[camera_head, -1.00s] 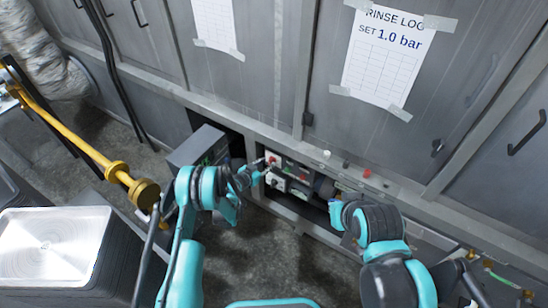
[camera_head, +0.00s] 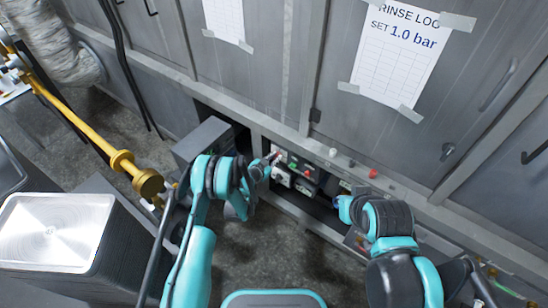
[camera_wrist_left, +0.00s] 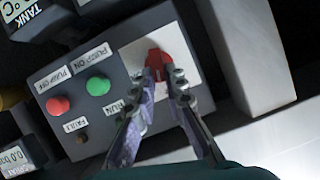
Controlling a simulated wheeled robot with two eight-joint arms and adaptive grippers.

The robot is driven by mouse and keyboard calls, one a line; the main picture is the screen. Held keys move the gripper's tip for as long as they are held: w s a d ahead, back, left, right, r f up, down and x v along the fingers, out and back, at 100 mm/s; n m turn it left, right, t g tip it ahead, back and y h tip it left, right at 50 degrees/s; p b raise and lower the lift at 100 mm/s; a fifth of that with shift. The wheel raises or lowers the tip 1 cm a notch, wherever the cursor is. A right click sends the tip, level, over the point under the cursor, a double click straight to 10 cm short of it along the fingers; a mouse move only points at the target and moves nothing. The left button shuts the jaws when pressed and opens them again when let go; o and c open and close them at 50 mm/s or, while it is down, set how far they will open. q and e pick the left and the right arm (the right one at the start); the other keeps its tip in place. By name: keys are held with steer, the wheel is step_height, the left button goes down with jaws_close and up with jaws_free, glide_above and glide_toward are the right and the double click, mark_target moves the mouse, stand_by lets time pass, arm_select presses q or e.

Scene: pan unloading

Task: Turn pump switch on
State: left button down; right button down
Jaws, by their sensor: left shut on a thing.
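The pump control box (camera_wrist_left: 118,50) fills the upper middle of the left wrist view. It has a red button (camera_wrist_left: 60,106) labelled PUMP OFF and a green button (camera_wrist_left: 98,86) labelled PUMP ON. A red rotary switch knob (camera_wrist_left: 158,60) sits on a pale plate beside them. My left gripper (camera_wrist_left: 164,78) is shut on the red knob, one finger on each side. In the head view my left gripper (camera_head: 270,160) reaches the box in the low opening. My right gripper (camera_head: 344,208) is near the opening further right; its fingers are too small to read.
A gauge display (camera_wrist_left: 18,155) and a TANK display (camera_wrist_left: 25,15) flank the box. A grey box (camera_head: 203,140) stands left of my left gripper. A yellow pipe (camera_head: 80,120) and a stack of metal trays (camera_head: 55,232) are at left. Grey cabinets rise behind.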

arm_select(q)
steer(key=c, duration=1.6)
jaws_free()
steer(key=shift+o, duration=0.2)
